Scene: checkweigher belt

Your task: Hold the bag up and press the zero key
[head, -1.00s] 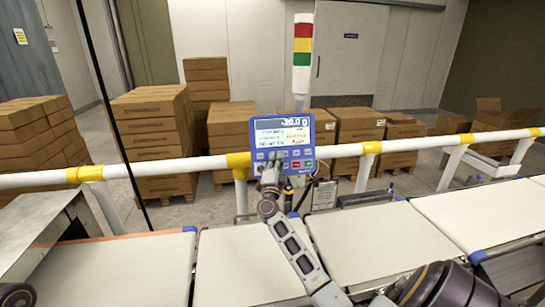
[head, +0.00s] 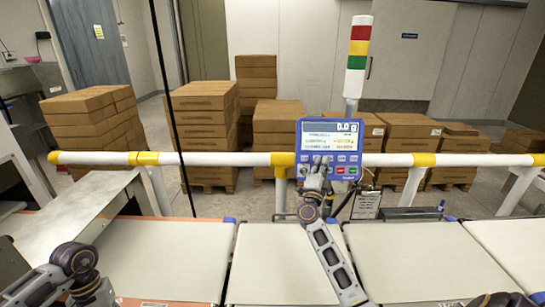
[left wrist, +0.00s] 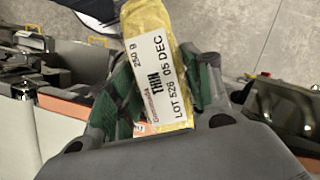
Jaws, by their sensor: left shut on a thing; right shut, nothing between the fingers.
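The blue weigher terminal (head: 334,150) is mounted at the rail in the head view. Its screen reads 0.0 g, with a row of keys below. My right gripper (head: 318,168) is shut and empty, its tips at the left keys; it covers some, and I cannot tell whether it touches one. In the left wrist view my left gripper (left wrist: 168,85) is shut on a yellow bag (left wrist: 147,25) with a white label reading 250 g, THIN, LOT 526, 05 DEC. In the head view only part of my left arm shows at lower left; the bag is not seen there.
Pale conveyor belts (head: 284,260) run across the front and look empty. A white and yellow rail (head: 220,159) crosses behind them. A red, yellow and green light tower (head: 358,55) stands behind the terminal. Stacked cartons (head: 205,110) stand beyond the rail.

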